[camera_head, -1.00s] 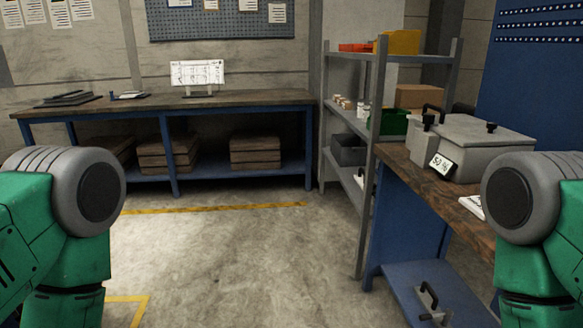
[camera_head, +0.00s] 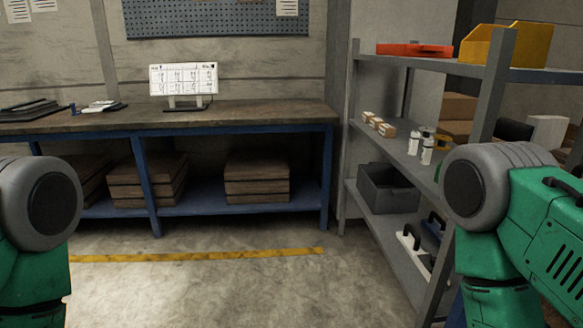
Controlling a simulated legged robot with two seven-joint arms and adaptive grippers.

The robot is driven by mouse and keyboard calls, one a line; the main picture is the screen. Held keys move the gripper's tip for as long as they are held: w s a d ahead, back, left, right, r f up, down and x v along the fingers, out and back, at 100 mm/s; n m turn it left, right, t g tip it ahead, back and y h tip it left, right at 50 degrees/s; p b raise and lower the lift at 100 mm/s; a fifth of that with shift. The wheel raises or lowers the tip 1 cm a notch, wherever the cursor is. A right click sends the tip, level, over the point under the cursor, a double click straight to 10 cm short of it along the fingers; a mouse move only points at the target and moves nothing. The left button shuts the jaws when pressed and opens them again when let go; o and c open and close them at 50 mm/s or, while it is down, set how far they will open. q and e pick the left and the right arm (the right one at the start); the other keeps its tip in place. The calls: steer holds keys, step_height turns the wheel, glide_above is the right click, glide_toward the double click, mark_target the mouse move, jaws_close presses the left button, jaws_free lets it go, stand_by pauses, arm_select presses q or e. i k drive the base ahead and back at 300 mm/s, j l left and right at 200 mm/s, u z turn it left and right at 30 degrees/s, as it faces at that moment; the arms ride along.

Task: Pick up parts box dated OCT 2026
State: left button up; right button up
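Several small tan boxes with pale labels (camera_head: 378,123) sit in a row on the middle shelf of the grey rack at right. They may be the parts boxes, but their labels are too small to read, so I cannot tell which is dated OCT 2026. Only green and grey parts of my two arms show, at the lower left and lower right. Neither gripper is in view.
The grey rack (camera_head: 355,130) also holds white bottles (camera_head: 420,147), a dark grey bin (camera_head: 388,188), a red tray (camera_head: 414,49) and a yellow bin (camera_head: 508,45). A blue-framed workbench (camera_head: 240,118) with a white board (camera_head: 184,80) stands ahead. The floor (camera_head: 230,285) between is clear.

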mark_target(374, 123)
steer(key=i+j+z, duration=0.25)
steer(key=i+z, duration=0.15)
steer(key=i, duration=0.25)
steer(key=i+j+z, duration=0.8)
steer(key=i+j, duration=0.3)
steer(key=i+j+z, duration=0.1)
steer(key=j, duration=0.2)
steer(key=i+j+z, duration=0.1)
steer(key=j, duration=0.25)
steer(key=i+j+z, duration=0.1)
steer(key=j, duration=0.2)
